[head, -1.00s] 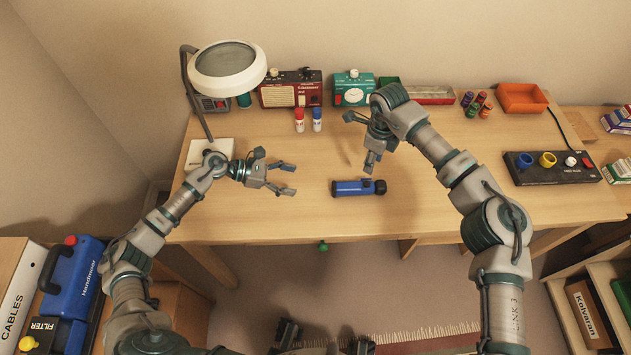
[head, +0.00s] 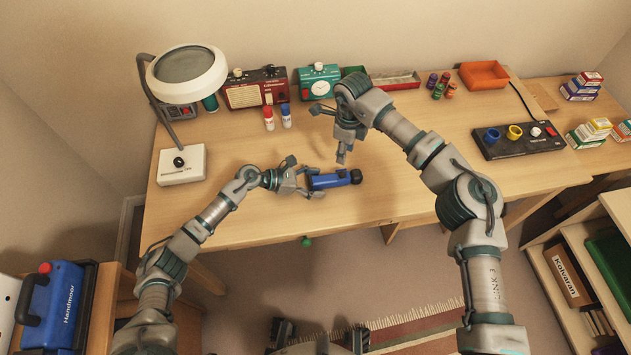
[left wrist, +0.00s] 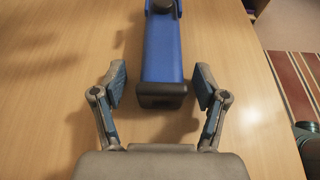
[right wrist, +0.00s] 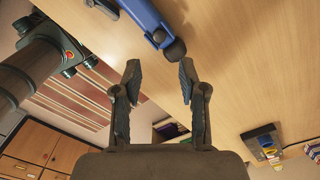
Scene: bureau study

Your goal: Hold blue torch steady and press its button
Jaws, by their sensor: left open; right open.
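The blue torch (head: 330,180) lies on its side on the desk, its black end pointing right. In the left wrist view its blue body (left wrist: 163,50) runs away from me, with its dark near end between my open fingers. My left gripper (head: 306,183) is open around the torch's left end, with no finger clearly touching it. My right gripper (head: 330,133) is open and empty, above and behind the torch. In the right wrist view the torch (right wrist: 145,14) lies beyond the fingertips. A dark round knob (left wrist: 163,6) shows at the top edge of the left wrist view; the button itself is not clear.
A lamp base (head: 181,164) sits at the left, radios (head: 254,93) at the back. A black control box (head: 518,139) is at the right. The desk right of the torch is clear.

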